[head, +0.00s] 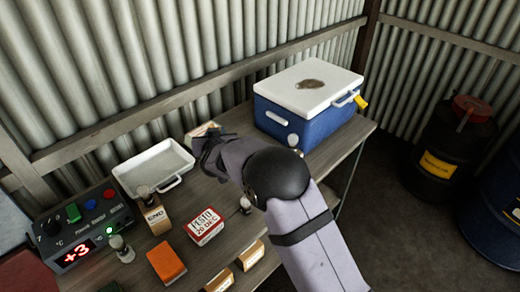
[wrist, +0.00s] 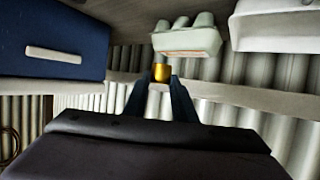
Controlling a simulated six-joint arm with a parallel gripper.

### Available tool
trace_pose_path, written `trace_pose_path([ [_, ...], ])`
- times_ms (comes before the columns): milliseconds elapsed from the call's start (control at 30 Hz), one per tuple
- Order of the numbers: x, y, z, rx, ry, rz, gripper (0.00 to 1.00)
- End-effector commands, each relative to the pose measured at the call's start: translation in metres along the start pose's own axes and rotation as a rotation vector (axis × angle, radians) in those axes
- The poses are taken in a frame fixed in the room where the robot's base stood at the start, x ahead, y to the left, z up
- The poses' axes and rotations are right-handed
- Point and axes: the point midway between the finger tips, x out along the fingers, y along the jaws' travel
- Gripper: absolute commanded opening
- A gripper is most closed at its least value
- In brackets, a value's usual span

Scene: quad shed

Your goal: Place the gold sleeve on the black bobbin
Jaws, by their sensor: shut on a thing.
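The gold sleeve (wrist: 161,73) shows in the wrist view between the tips of my gripper (wrist: 160,84), which is shut on it. In the head view my gripper (head: 207,150) is over the back of the bench, between the white tray and the blue cooler. There my arm and wrist hide the sleeve. I cannot make out the black bobbin in either view.
A pale, bumpy carton (wrist: 188,40) is close beyond the sleeve. The blue cooler (head: 290,122) stands right, the white tray (head: 128,180) left. A control panel (head: 75,235), a red-and-white box (head: 204,227) and an orange block (head: 166,262) stand nearer. The corrugated wall is behind.

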Motion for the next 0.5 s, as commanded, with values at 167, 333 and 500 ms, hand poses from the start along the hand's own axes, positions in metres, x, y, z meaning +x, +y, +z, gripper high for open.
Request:
trace_pose_path([
  [167,0.009,0.026,-0.018,0.057,0.002,0.131,0.01],
  [333,0.013,0.061,-0.031,0.121,0.002,0.288,0.01],
  [500,0.004,0.105,-0.034,0.196,-0.002,0.474,0.01],
])
